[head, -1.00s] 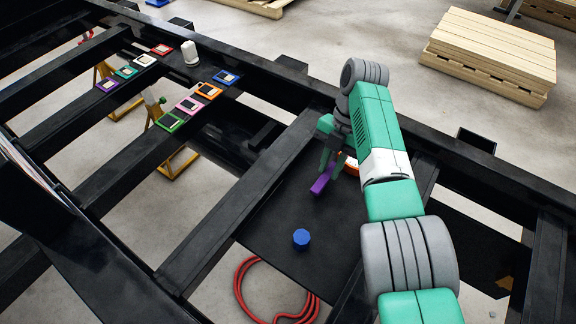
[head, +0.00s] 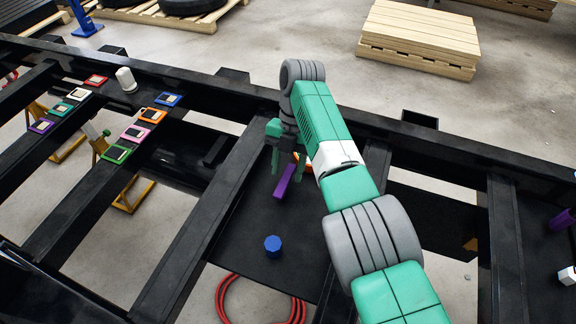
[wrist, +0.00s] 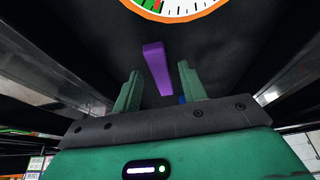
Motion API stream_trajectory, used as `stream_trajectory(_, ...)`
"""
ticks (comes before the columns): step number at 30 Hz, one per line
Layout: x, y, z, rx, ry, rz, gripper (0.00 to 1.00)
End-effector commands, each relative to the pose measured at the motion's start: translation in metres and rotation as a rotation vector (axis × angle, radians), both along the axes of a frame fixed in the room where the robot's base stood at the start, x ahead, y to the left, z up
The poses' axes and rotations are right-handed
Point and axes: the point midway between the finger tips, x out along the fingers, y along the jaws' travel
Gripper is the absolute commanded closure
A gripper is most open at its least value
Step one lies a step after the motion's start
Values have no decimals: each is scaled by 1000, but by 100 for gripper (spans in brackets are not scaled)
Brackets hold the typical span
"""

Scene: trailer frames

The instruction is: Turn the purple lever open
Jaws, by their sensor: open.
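The purple lever (head: 284,182) is a flat bar on the black plate (head: 238,236) between the frame beams. My gripper (head: 286,166) is over the lever's far end, with its fingers pointing down. In the wrist view the lever (wrist: 158,70) lies between the two green fingers of my gripper (wrist: 159,76), with a gap on each side. The jaws are open and hold nothing. The height of the fingertips over the lever is hard to tell.
An orange-rimmed gauge (wrist: 172,8) is beyond the lever. A blue knob (head: 272,246) stands nearer on the same plate. Several coloured framed tiles (head: 135,133) and a white cylinder (head: 126,79) are on the beams at left. A red cable (head: 222,300) lies below.

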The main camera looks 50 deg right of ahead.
Motion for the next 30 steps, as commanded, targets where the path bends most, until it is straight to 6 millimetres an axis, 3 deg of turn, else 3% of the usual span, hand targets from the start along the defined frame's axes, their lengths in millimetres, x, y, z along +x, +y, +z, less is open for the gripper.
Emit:
stream_trajectory(4, 0, 0, 14, -1, -1, 0, 58)
stream_trajectory(8, 0, 0, 49, -1, -2, 0, 58)
stream_trajectory(19, -27, 17, 49, 2, 2, 0, 58)
stream_trajectory(30, -94, 62, 57, 3, 0, -2, 58)
